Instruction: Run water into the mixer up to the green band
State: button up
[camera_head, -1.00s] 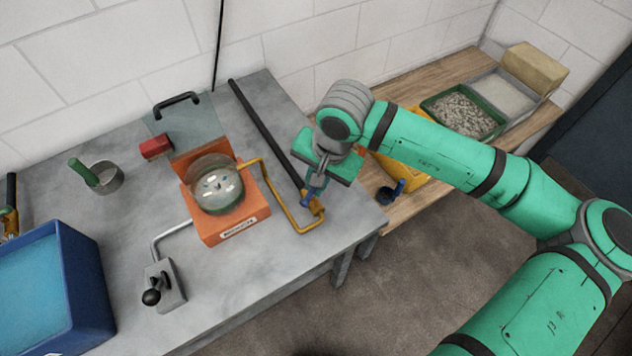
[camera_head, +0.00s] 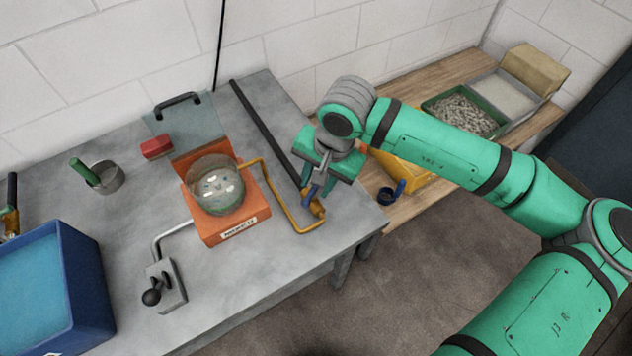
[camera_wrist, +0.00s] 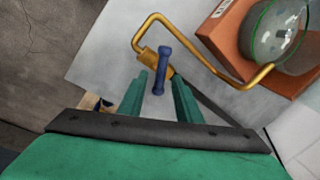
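The mixer is an orange base (camera_head: 232,226) with a clear round bowl (camera_head: 216,188) holding several pale pieces. In the wrist view the bowl (camera_wrist: 272,32) shows a green tint around its edge; I cannot make out the water level. A brass pipe (camera_head: 276,196) runs from the mixer to a valve with a blue handle (camera_head: 309,191). In the wrist view the handle (camera_wrist: 161,68) stands between the fingers of my gripper (camera_wrist: 163,78). The fingers are apart, with gaps visible beside the handle. My gripper (camera_head: 318,188) is over the table's right end.
A dark bar (camera_head: 262,130) lies behind the pipe. A grey lever box (camera_head: 164,286), a blue water tub (camera_head: 82,275), a pot (camera_head: 108,178) and a red block (camera_head: 156,148) are farther left. A wooden bench (camera_head: 425,180) with trays stands to the right.

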notch_tip(320, 180, up, 10)
jog(key=s+d, duration=0.1)
jog(key=shift+d, duration=0.35)
jog(key=shift+f, duration=0.1)
dwell(7.0)
